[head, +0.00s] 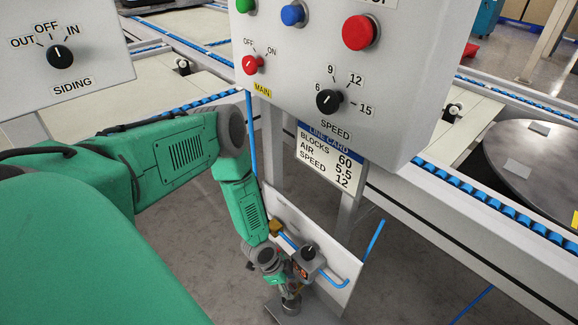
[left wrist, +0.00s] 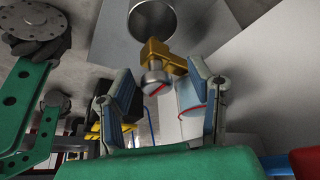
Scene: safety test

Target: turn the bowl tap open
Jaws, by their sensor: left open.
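In the left wrist view a brass elbow (left wrist: 162,56) carries a round grey tap knob (left wrist: 157,84) with a red mark on its face. I take this to be the bowl tap. My left gripper (left wrist: 202,72) is open, with one finger on each side of the knob and a gap to each. A pale bowl (left wrist: 188,92) with a red line shows beside the right finger. In the head view my left gripper (head: 283,282) is low beside the air unit (head: 310,258) on the white panel. The tap cannot be made out there. My right gripper is not in view.
An open metal cup (left wrist: 152,18) is beyond the brass elbow; in the head view it stands low by the floor (head: 290,304). A blue pipe (head: 330,279) runs along the white panel (head: 335,245). The control box (head: 290,85) hangs above, with a line card (head: 330,160) below it.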

